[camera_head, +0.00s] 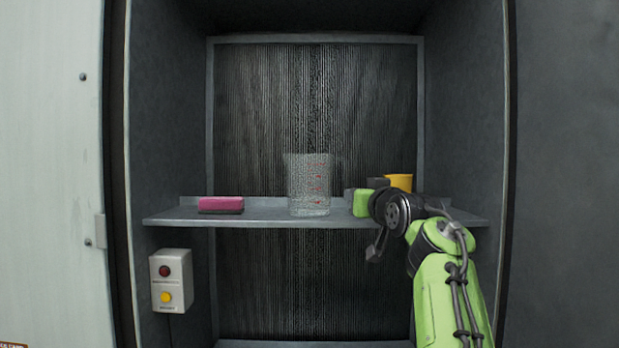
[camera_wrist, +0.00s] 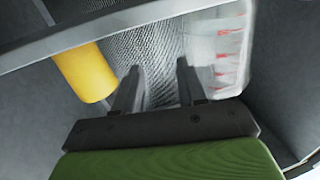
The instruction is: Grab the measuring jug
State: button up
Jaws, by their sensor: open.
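The measuring jug (camera_head: 309,184) is clear with red markings and stands upright on the shelf, near its middle. In the wrist view the jug (camera_wrist: 225,50) shows at the upper right, its red marks visible, just beyond the right finger. My gripper (camera_wrist: 157,82) is open, with nothing seen between its two fingers except the ribbed back panel. In the head view my gripper (camera_head: 372,246) is to the right of the jug, at the shelf's front edge, partly hidden by my own wrist.
The grey shelf (camera_head: 255,219) spans the cabinet. A pink sponge-like block (camera_head: 221,204) lies at its left. A yellow cup (camera_head: 399,182), also in the wrist view (camera_wrist: 86,72), stands at the right behind my arm. A button box (camera_head: 171,281) is on the left wall below. Shelf between block and jug is clear.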

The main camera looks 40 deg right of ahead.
jog(key=p+x, duration=0.1)
jog(key=x, duration=0.1)
jog(key=p+x, duration=0.1)
jog(key=x, duration=0.1)
jog(key=p+x, duration=0.1)
jog(key=x, duration=0.1)
jog(key=shift+d+r, duration=0.3)
jog(key=shift+d, duration=0.05)
jog(key=p+x, duration=0.5)
jog(key=shift+w+a, duration=0.15)
jog(key=shift+w, duration=0.25)
jog(key=shift+s+f, duration=0.1)
jog(key=shift+s, duration=0.1)
jog(key=shift+w+f, duration=0.15)
jog(key=c, duration=0.6)
grip_shut()
